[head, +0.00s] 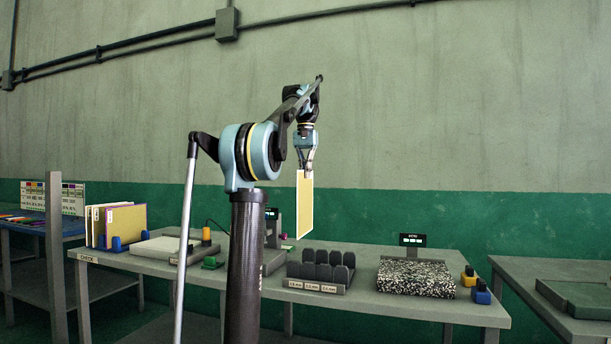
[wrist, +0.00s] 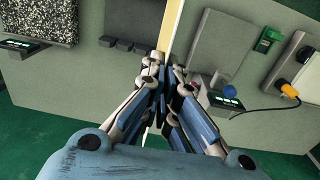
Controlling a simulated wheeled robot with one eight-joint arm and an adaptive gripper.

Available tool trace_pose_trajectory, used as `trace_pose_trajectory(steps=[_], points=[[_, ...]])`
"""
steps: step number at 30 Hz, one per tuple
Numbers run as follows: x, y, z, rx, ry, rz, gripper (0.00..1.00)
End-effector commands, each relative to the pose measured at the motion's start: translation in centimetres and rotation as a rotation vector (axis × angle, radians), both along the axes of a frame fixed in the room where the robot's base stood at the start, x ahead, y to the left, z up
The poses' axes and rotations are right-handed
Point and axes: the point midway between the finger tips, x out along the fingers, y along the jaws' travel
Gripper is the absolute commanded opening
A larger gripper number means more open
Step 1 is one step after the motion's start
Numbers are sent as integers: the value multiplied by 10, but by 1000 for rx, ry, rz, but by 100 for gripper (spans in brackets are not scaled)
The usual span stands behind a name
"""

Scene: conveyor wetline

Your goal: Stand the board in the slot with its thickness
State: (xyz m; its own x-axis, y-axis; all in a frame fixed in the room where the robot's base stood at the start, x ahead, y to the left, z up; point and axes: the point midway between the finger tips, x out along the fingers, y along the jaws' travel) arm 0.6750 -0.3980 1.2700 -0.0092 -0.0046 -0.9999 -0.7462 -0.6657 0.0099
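A thin yellow board with pale edges (head: 304,205) hangs upright from my gripper (head: 308,168), above the table and behind the slotted rack as I see it. In the wrist view the board (wrist: 176,37) shows edge-on between the closed fingers of my gripper (wrist: 163,72). The dark slot rack (head: 320,271) has several upright dividers and white thickness labels (head: 312,286) on its front, too small to read surely. In the wrist view the rack (wrist: 125,46) lies left of the board. The board is clear of the rack.
A speckled black-and-white block (head: 415,277) and a small display (head: 412,240) stand right of the rack. Boards (head: 125,222) stand in a holder at the left, near a pale flat plate (head: 172,248). Blue and yellow pieces (head: 482,292) sit at the table's right end.

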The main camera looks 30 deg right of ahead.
Motion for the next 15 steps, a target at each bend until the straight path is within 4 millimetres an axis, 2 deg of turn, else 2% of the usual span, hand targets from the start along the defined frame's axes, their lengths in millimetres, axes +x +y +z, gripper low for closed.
trace_pose_trajectory(steps=[6, 15], points=[[-8, -13, 0, 0, 0, -21, 0], [-10, -16, -10, 0, 0, -25, 0]])
